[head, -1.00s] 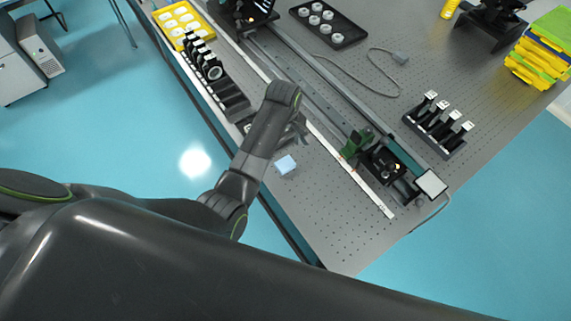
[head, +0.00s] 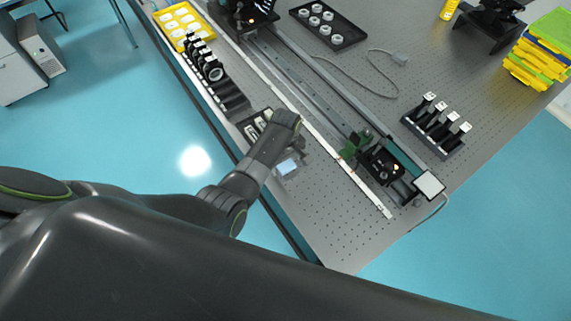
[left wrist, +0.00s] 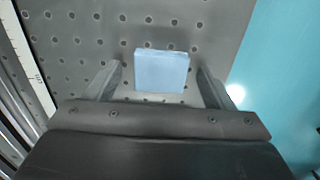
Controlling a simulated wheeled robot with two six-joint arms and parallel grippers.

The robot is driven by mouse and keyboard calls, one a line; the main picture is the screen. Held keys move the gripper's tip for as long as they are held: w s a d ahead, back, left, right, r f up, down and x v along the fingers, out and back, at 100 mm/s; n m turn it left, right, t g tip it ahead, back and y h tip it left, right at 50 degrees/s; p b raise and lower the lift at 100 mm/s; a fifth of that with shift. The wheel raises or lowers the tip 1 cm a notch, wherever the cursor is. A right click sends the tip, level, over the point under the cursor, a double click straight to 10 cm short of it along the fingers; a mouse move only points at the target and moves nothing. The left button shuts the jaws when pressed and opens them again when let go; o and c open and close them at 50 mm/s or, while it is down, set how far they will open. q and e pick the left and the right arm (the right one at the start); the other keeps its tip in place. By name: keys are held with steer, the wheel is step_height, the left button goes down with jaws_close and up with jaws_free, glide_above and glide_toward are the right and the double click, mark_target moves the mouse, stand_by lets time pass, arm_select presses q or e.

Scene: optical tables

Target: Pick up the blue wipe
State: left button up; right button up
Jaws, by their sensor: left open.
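The blue wipe (head: 287,167) is a small light-blue block on the perforated table top, near its left edge. It also shows in the left wrist view (left wrist: 162,71), between and slightly beyond the fingers. My left gripper (left wrist: 160,80) is open, with one finger on each side of the wipe and a gap on both sides. In the head view the left gripper (head: 295,155) is over the wipe and partly hidden by my own wrist. My right gripper is not in view.
A long rail with a white ruler (head: 330,150) runs just right of the wipe, carrying a green mount (head: 354,145). A small black tray (head: 255,124) lies up-left of the wipe. A black holder (head: 437,125) stands to the right. The near table corner is bare.

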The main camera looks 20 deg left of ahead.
mark_target(286, 164)
arm_select(q)
steer(key=shift+c, duration=0.5)
steer(key=c, duration=1)
steer(key=shift+r+b, duration=0.4)
steer(key=shift+r, duration=4.6)
